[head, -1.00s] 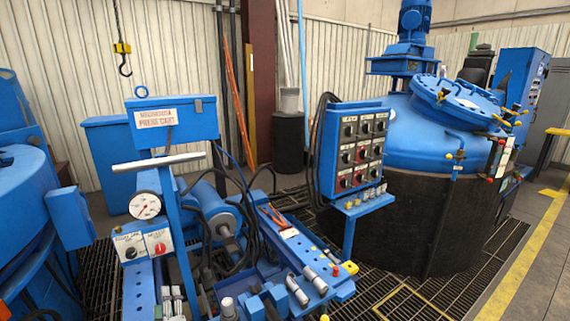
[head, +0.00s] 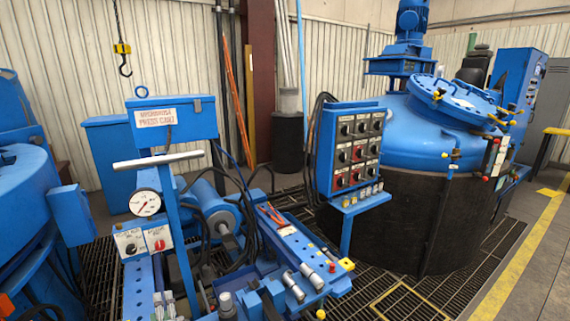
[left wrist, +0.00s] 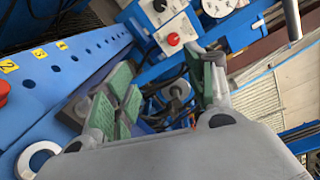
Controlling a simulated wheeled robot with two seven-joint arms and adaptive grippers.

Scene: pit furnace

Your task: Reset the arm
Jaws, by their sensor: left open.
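My left gripper (left wrist: 170,85) shows in the left wrist view, with its grey body across the bottom. Its two fingers, with green pads, stand wide apart, and nothing is between them. Beyond the fingers is the press cart's small knob panel, with a red knob (left wrist: 174,39) and a black knob. I cannot make out either gripper clearly in the head view. My right gripper does not show in any view.
The blue press cart (head: 175,118) stands in front, with a gauge (head: 145,203) and handle bar. A switch panel (head: 357,150) stands right of it, before a large tank (head: 410,225). A hook (head: 124,62) hangs at the back. A perforated blue beam (left wrist: 75,65) lies left of my fingers.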

